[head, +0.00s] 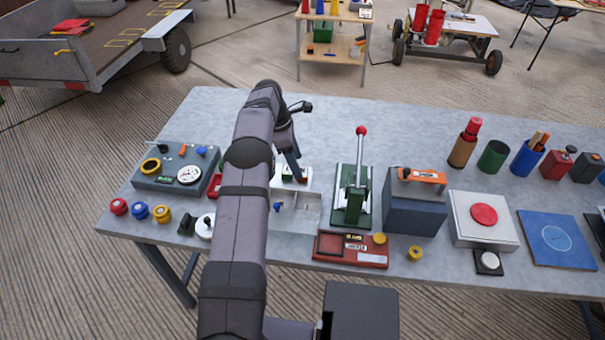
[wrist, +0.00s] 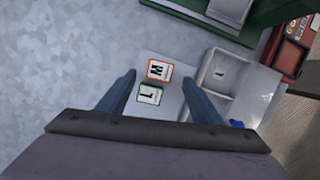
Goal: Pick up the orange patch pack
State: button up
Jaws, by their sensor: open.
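The orange patch pack (wrist: 158,70) is a small block with an orange edge and a white label marked M. It lies on a pale tray section, touching or nearly touching a green-edged pack (wrist: 150,94) marked L. My gripper (wrist: 160,79) is open above them, one finger on each side of the pair, holding nothing. In the head view, my gripper (head: 294,178) is over the pale tray, and my arm and fingers partly hide the packs there.
The tray's grey compartments (wrist: 216,76) lie right of the packs, with a small blue item at their near end. A green lever press (head: 352,190) stands right of the tray. A red box (head: 350,250) sits in front. The table behind is clear.

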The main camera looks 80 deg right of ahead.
aim_at(301, 168)
jog(key=shift+s+p+x, duration=0.2)
jog(key=shift+p+x, duration=0.35)
jog(key=shift+x, duration=1.4)
jog(key=c, duration=1.2)
jog(key=shift+r, duration=0.2)
notch_tip(301, 168, up, 10)
jog(key=shift+f+b, duration=0.1)
jog(key=shift+b, duration=0.65)
jog(key=shift+r+p, duration=2)
jog(key=shift+p, duration=0.85)
jog(key=shift+w+f, duration=0.1)
